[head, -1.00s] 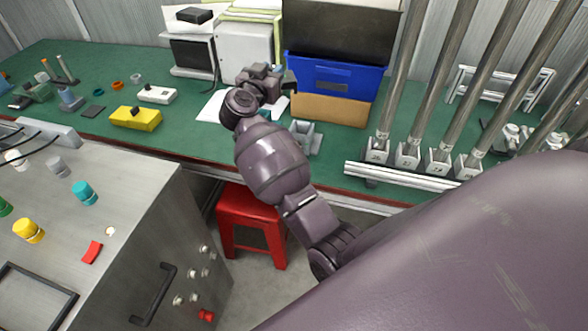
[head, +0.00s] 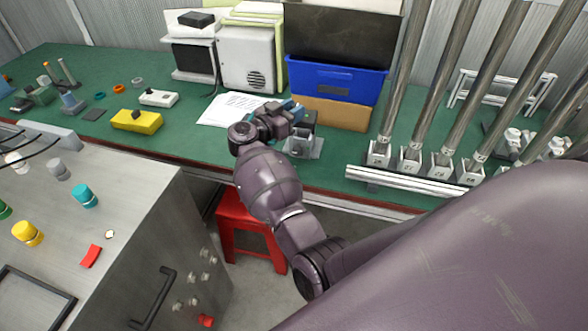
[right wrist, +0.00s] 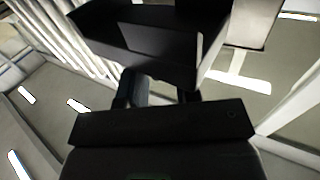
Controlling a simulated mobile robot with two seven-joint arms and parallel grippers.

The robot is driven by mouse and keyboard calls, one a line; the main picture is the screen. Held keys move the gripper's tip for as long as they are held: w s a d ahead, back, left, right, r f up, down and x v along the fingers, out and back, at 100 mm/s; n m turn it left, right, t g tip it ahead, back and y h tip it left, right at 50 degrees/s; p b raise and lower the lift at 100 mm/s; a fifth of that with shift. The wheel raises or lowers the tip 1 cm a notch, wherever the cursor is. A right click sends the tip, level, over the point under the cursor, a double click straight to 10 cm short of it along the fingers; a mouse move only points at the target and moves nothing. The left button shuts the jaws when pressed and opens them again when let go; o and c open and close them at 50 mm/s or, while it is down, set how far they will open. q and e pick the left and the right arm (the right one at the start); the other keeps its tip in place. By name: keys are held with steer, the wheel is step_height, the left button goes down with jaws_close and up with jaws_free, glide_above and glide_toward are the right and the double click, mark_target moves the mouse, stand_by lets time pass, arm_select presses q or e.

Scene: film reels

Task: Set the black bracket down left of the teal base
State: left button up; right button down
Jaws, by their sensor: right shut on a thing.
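My right gripper (head: 287,117) is over the green bench, in front of the blue bin. It is shut on the black bracket (right wrist: 135,42), which fills the top of the right wrist view; in the head view only a small dark part (head: 309,117) shows past the fingers. Just below and to the right of the gripper is a grey-teal upright-walled part (head: 303,147) on the bench, probably the teal base; its colour is dull. The gripper partly overlaps it, and I cannot tell whether the bracket touches it. My left gripper is not in view.
A white paper (head: 228,109) lies left of the gripper. The blue bin (head: 335,80) on a cardboard box (head: 337,113) stands behind. A yellow block (head: 137,120) lies farther left.

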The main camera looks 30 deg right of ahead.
step_height(320, 180, down, 20)
steer(key=b, duration=1.4)
steer(key=shift+r, duration=0.5)
steer(key=shift+f, duration=0.25)
steer(key=c, duration=0.8)
jaws_free()
steer(key=shift+f, duration=0.1)
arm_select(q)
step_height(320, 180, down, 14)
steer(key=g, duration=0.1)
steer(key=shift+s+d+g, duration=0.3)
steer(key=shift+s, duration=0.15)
